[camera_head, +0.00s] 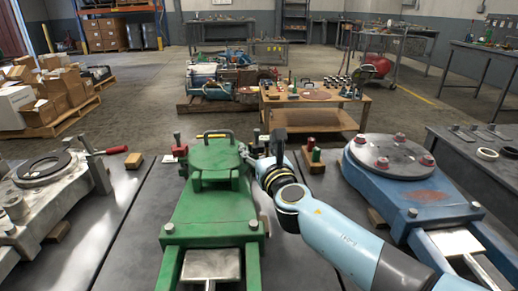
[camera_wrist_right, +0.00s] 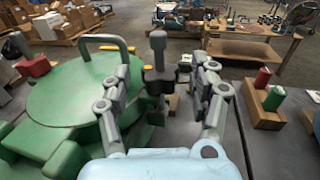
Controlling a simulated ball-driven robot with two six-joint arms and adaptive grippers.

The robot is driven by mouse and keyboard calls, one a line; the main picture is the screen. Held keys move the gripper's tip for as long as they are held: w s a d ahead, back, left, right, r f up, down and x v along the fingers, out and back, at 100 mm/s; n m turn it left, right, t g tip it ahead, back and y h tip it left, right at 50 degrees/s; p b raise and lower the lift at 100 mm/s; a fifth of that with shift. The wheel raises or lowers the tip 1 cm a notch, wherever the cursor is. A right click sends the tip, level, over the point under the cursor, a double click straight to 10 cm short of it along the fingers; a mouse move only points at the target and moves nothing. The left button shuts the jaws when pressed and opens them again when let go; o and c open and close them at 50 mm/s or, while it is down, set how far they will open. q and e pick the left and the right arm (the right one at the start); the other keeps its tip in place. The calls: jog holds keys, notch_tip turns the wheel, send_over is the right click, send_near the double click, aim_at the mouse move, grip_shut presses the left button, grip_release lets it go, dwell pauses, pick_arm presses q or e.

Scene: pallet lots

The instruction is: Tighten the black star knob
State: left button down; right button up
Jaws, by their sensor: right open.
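My right gripper (camera_head: 264,150) reaches in over the right side of the green machine (camera_head: 212,190). In the right wrist view my right gripper (camera_wrist_right: 163,80) has its fingers spread wide. Between and beyond the fingers stands a dark upright piece with a small rounded top (camera_wrist_right: 158,42); I see no finger touching it. It also shows in the head view as a dark post (camera_head: 278,138). A black knob-like piece (camera_wrist_right: 17,44) sits by a red block (camera_wrist_right: 33,65) left of the green round lid (camera_wrist_right: 80,88). I cannot make out a star shape on either dark piece. My left gripper is out of view.
A wooden block with red and green pegs (camera_head: 313,158) stands close to the right of my gripper. A blue machine with a round plate (camera_head: 398,158) is farther right; a grey one (camera_head: 42,185) is left.

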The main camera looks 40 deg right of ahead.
aim_at(256, 147)
jog(key=c, duration=1.2)
jog(key=shift+o, duration=0.2)
jog(key=m+h, duration=0.1)
jog(key=m+g+h, duration=0.1)
jog(key=h, duration=0.1)
jog(key=shift+w+a, duration=0.15)
jog(key=shift+a, duration=0.1)
jog(key=m+g+h, duration=0.2)
jog(key=h, duration=0.1)
jog(key=shift+m+g+b, duration=0.3)
jog(key=o, duration=1.2)
jog(key=shift+c, duration=0.2)
notch_tip(256, 147, up, 10)
